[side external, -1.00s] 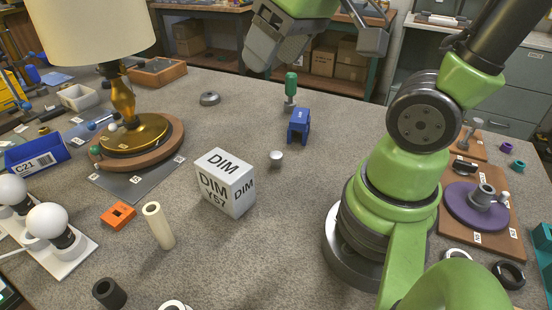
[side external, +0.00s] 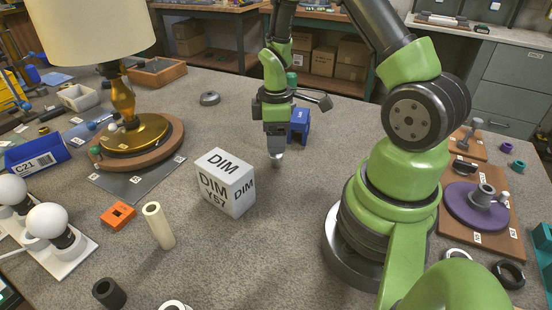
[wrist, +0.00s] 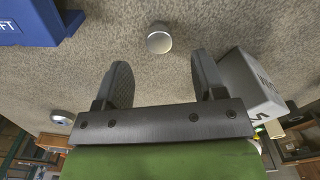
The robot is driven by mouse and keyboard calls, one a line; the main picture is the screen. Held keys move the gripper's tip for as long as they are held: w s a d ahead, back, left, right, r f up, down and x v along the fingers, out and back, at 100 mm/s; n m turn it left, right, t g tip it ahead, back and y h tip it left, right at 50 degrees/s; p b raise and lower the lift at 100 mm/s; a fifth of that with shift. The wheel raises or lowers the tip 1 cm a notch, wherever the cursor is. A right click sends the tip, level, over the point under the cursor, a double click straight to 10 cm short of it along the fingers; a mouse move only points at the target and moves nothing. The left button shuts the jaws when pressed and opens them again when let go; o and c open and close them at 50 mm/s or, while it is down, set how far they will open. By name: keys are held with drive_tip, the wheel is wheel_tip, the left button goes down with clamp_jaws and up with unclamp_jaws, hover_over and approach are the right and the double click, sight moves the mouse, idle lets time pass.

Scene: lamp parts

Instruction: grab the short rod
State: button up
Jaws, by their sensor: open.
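A small silvery cylinder, which looks like the short rod (side external: 277,161), stands on the grey table between the white DIM cube and the blue block. In the side external view my gripper (side external: 275,146) points down right over it and hides part of it. In the wrist view the rod (wrist: 159,41) shows its round top, ahead of the gap between my fingers. My gripper (wrist: 163,66) is open, with nothing between the fingers.
The white DIM cube (side external: 227,182) stands close to the left of my gripper. The blue block (side external: 300,126) is close behind on the right. A cream tube (side external: 158,226) stands upright nearer the camera.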

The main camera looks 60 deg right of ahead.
sight(276, 157)
wheel_tip(276, 157, down, 6)
drive_tip(key=shift+f, duration=0.25)
drive_tip(key=c, duration=1)
